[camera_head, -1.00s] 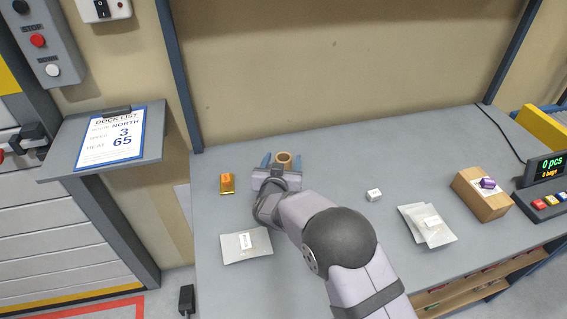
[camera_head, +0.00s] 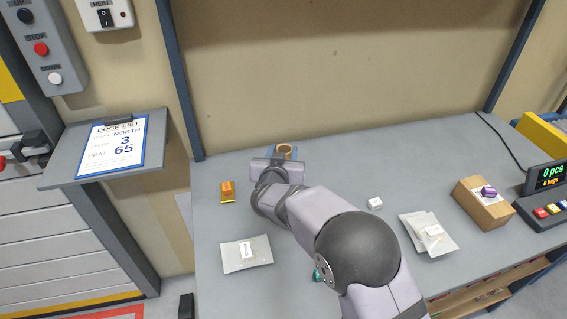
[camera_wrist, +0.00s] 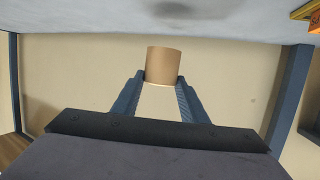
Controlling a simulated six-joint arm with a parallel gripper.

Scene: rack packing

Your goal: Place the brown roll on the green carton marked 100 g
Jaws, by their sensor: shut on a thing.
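The brown roll (camera_head: 284,149) is in my gripper at the back left of the bench. In the wrist view the roll (camera_wrist: 163,65) stands between the two blue fingers (camera_wrist: 161,92), which are shut on it. In that view it appears apart from the bench surface, with the wall behind. A small green thing (camera_head: 318,275) shows beside my arm near the front in the head view. My arm hides most of it, so I cannot tell if it is the carton or read a mark.
An orange block (camera_head: 228,189) lies left of my gripper. A grey bag (camera_head: 247,254) lies front left. A small white box (camera_head: 375,203), grey bags (camera_head: 420,238) and a brown box (camera_head: 480,209) with a purple item are to the right. The back middle is clear.

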